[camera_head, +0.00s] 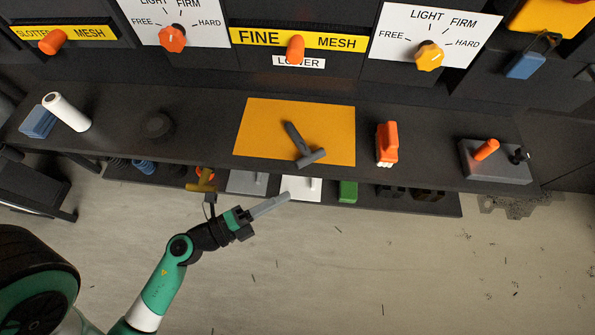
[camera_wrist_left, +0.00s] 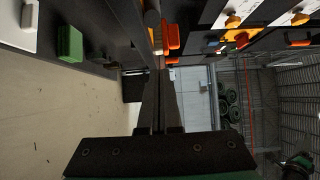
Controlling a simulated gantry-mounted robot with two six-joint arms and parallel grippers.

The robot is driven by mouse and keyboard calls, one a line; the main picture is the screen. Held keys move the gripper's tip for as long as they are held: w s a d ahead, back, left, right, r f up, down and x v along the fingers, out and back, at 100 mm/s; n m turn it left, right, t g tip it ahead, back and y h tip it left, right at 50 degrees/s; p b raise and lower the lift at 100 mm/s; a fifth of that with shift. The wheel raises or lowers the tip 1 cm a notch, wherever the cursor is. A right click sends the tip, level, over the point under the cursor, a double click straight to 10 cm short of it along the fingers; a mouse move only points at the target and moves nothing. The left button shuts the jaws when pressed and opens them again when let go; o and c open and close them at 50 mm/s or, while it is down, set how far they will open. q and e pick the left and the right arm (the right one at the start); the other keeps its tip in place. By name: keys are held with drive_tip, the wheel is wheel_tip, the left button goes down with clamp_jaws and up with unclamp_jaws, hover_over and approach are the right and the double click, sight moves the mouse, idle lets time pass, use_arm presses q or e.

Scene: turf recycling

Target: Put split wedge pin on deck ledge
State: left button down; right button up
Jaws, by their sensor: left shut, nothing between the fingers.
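A dark grey T-shaped piece (camera_head: 304,150) lies on a yellow mat (camera_head: 252,126) on the deck ledge (camera_head: 205,125). It looks like the split wedge pin, but I cannot be sure of its identity. Its crossbar lies near the mat's front edge. My left gripper (camera_head: 286,196) is shut and empty, in front of the ledge and below the T-shaped piece in the head view, apart from it. In the left wrist view the closed fingers (camera_wrist_left: 158,75) point toward the dark bench. My right gripper is not in view.
On the ledge stand a white cylinder (camera_head: 66,111), a dark round knob (camera_head: 158,125), an orange brush-like item (camera_head: 387,143) and a grey box with an orange lever (camera_head: 497,166). A lower shelf holds a white tile (camera_head: 297,192) and a green block (camera_head: 348,191). Control panels stand behind.

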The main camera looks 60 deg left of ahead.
sight(294, 165)
use_arm(q)
drive_tip(key=w+a, duration=0.1)
drive_tip(key=w, duration=0.1)
drive_tip(key=w+a+b, duration=0.1)
drive_tip(key=w, duration=0.2)
drive_tip(key=w+a+b, duration=0.1)
drive_tip(key=w, duration=0.1)
drive_tip(key=shift+w, duration=0.3)
drive_tip(key=shift+a+r, duration=0.1)
drive_tip(key=a+p, duration=0.1)
drive_tip(key=w+a+p, duration=0.1)
drive_tip(key=a, duration=0.1)
drive_tip(key=shift+w+r+p, duration=0.1)
drive_tip(key=shift+p, duration=0.2)
drive_tip(key=shift+w+a, duration=0.1)
drive_tip(key=shift+a, duration=0.05)
drive_tip(key=shift+f, duration=0.2)
